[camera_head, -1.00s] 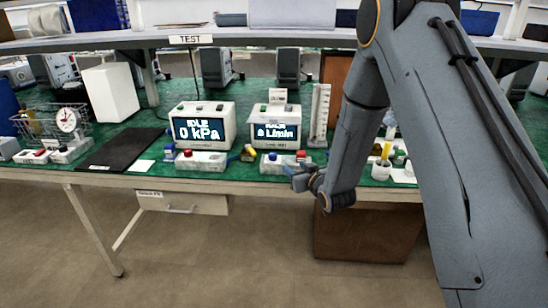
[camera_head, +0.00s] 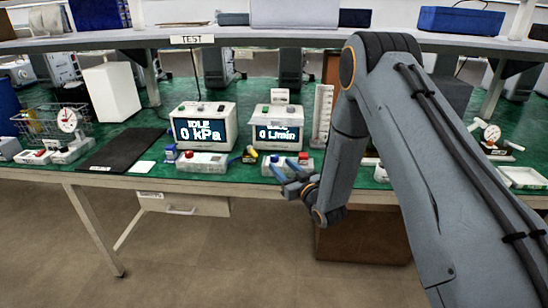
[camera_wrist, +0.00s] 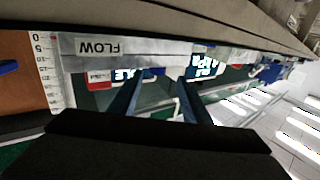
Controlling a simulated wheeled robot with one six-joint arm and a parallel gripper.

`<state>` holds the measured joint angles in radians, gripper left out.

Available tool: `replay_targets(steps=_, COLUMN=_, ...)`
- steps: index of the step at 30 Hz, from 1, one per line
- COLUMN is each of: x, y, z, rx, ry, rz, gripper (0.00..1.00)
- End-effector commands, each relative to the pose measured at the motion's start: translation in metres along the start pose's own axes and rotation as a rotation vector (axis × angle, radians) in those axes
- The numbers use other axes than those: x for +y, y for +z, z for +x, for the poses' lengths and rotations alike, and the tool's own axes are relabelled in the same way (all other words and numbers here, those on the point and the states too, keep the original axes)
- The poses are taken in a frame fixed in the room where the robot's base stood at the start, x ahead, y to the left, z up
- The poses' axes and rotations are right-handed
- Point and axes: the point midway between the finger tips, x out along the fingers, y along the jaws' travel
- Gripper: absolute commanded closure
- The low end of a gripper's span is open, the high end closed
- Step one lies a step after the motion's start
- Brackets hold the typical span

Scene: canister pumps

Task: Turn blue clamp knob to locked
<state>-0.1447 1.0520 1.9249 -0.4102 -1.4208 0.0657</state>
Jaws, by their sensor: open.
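A blue knob (camera_head: 273,156) sits on the left of the pale low block (camera_head: 285,167) in front of the L/min box, with a red knob (camera_head: 303,156) to its right. My gripper (camera_head: 284,173) is open just in front of the L/min block. In the wrist view, tilted and upside down, the FLOW label shows beyond the two spread fingers (camera_wrist: 157,90). A blue patch (camera_wrist: 154,71), probably the knob, lies between and beyond them. I cannot tell whether they touch it, nor its lock position.
The kPa box (camera_head: 203,125) and L/min box (camera_head: 276,127), both reading IDLE, stand close behind the blocks. A white scale column (camera_head: 323,115) stands right. The table's front edge (camera_head: 230,185) is below my gripper.

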Motion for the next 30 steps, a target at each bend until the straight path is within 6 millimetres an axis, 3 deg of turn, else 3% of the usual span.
replay_targets(steps=12, x=0.005, y=0.000, z=0.057, rx=-0.001, ry=0.006, rz=0.000, gripper=0.57)
replay_targets(steps=25, x=0.002, y=0.000, z=0.069, rx=-0.001, ry=0.004, rz=0.000, gripper=0.57)
replay_targets(steps=30, x=0.003, y=0.000, z=0.069, rx=-0.001, ry=0.004, rz=0.000, gripper=0.85)
